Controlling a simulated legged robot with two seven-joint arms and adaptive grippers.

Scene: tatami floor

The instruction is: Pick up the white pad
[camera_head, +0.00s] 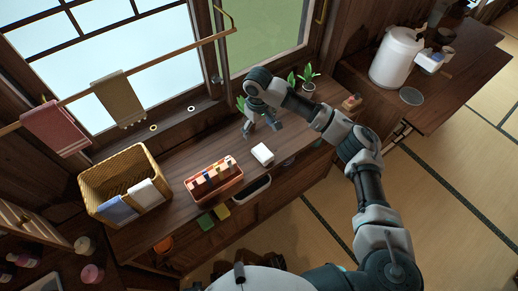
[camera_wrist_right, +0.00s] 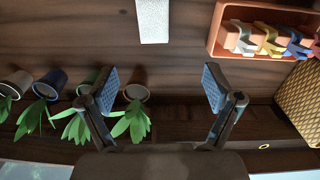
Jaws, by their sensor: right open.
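The white pad (camera_head: 262,154) lies flat on the wooden counter (camera_head: 175,168), just right of an orange box. It also shows at the top edge of the right wrist view (camera_wrist_right: 153,20), where its far part is cut off. My right gripper (camera_head: 262,129) is above the counter, behind the pad on the window side. In the right wrist view its two fingers (camera_wrist_right: 161,82) are spread wide with nothing between them, and the pad is beyond the fingertips, apart from them. My left gripper is not in view.
The orange box (camera_head: 215,184) holds several small items. A wicker basket (camera_head: 108,174) with cloths stands at the left. Potted plants (camera_wrist_right: 66,108) line the window side. Towels hang on a rail above. Bare counter lies around the pad.

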